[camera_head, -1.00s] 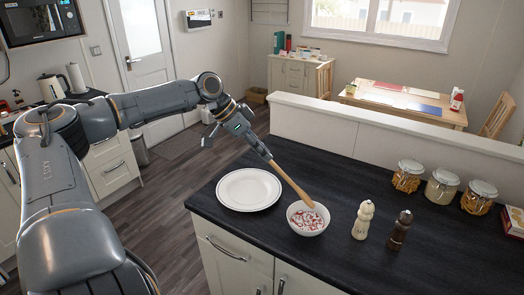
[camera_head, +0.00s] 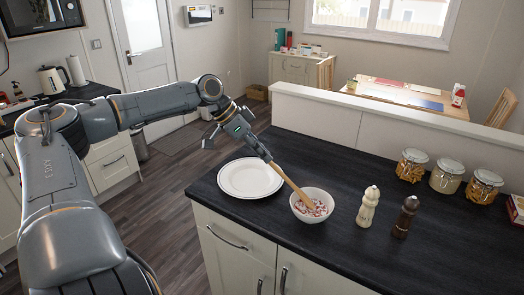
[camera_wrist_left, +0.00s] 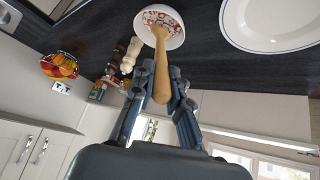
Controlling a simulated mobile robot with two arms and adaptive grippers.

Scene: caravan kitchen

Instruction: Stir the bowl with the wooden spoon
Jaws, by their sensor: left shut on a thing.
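The white bowl (camera_head: 301,214) stands on the dark counter and holds red and white contents. It also shows in the left wrist view (camera_wrist_left: 176,40). My left gripper (camera_head: 266,157) is shut on the handle of the wooden spoon (camera_head: 290,183), above and to the left of the bowl. The spoon slants down to the right, its lower end inside the bowl among the contents. In the left wrist view the spoon (camera_wrist_left: 161,70) runs from between the fingers to the bowl. The spoon's tip is hidden in the contents. My right gripper is not in view.
A white plate (camera_head: 250,190) lies left of the bowl, close to it. A cream mill (camera_head: 368,207) and a dark brown mill (camera_head: 405,217) stand to the right. Several glass jars (camera_head: 447,175) stand near the low wall at the back right. The front right of the counter (camera_head: 400,270) is clear.

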